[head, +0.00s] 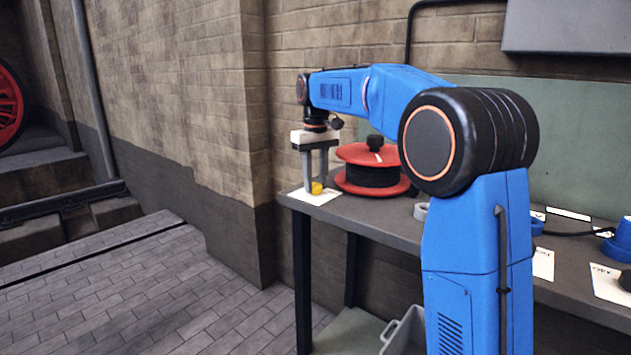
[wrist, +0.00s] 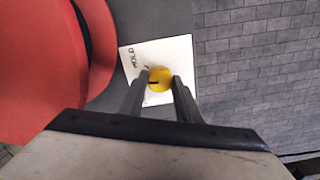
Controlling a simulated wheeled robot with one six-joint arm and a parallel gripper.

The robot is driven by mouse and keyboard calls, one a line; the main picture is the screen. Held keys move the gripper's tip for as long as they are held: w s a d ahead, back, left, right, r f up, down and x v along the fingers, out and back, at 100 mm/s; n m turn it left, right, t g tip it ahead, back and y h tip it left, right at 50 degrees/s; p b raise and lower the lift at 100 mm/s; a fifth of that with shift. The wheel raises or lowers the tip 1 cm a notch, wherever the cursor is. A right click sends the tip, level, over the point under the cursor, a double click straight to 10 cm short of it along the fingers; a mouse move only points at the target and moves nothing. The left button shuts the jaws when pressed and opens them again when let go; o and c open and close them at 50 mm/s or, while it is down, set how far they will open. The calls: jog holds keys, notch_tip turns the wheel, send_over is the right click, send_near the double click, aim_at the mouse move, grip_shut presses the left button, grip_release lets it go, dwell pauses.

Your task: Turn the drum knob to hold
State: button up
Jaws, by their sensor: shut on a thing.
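The yellow knob (head: 316,188) sits on a white card (head: 302,195) at the left end of the bench. In the wrist view the yellow knob (wrist: 160,78) shows a dark pointer line aimed toward the left of the picture. Small dark lettering, perhaps HOLD, is on the white card (wrist: 178,50) up and left of the knob. My gripper (head: 314,184) points straight down and is shut on the knob. In the wrist view the fingers of my gripper (wrist: 160,85) stand on its left and right sides.
A red-flanged drum (head: 366,154) with a dark winding stands close to the right of my gripper; it fills the left of the wrist view (wrist: 40,60). Blue items (head: 619,240) and more cards (head: 608,281) lie farther right on the bench (head: 395,212). Brick wall stands behind.

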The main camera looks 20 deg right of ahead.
aim_at(316, 185)
jog(key=m, duration=0.3)
jog(key=shift+m, duration=2.3)
jog(key=o, duration=1.1)
jog(key=shift+c, duration=0.2)
jog(key=shift+r, duration=0.1)
notch_tip(316, 185, up, 17)
jog(key=shift+r, duration=0.1)
